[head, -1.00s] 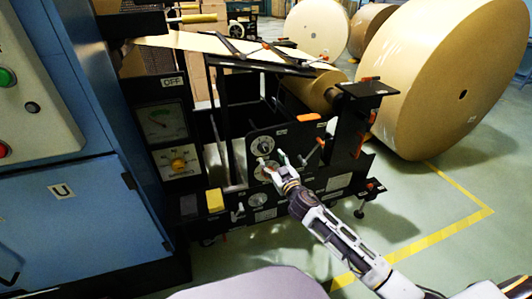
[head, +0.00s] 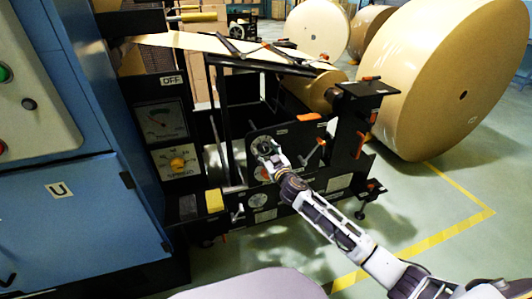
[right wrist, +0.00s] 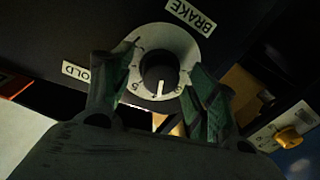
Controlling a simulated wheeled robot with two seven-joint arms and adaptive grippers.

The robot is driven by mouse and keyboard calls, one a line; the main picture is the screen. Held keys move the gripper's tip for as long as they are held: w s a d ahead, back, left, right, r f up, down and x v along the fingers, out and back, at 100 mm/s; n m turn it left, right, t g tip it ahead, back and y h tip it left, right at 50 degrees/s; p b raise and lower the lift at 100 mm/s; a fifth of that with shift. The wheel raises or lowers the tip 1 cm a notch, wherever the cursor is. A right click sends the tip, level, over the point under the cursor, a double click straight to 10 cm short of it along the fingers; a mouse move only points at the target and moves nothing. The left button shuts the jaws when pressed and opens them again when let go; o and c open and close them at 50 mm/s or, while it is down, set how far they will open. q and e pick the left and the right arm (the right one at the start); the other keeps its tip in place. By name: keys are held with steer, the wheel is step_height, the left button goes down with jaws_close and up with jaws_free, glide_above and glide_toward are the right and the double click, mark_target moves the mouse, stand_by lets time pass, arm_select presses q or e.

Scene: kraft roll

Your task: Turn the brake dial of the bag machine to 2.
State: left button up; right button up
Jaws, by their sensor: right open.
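The brake dial (right wrist: 144,42) shows in the right wrist view as a pale round scale plate under a BRAKE label. Its black knob (right wrist: 158,72) has a white pointer mark toward the bottom of that picture. The digit at the pointer is too dim to read surely. My right gripper (right wrist: 158,66) is open, with one finger on each side of the knob. A gap shows between the fingers and the knob. In the head view my right gripper (head: 264,153) is in front of the machine's black dial panel and hides part of it. My left gripper is not in view.
Another dial (head: 259,199) sits lower on the machine front. An orange handle (head: 309,117) and a red-tipped lever (head: 320,143) are close on the right. A blue cabinet (head: 85,215) stands at left.

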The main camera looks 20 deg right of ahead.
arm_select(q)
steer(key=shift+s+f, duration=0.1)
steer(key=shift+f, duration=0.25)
arm_select(e)
steer(key=shift+w, duration=0.2)
steer(key=c, duration=1)
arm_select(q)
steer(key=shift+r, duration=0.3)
arm_select(e)
steer(key=shift+c, duration=0.2)
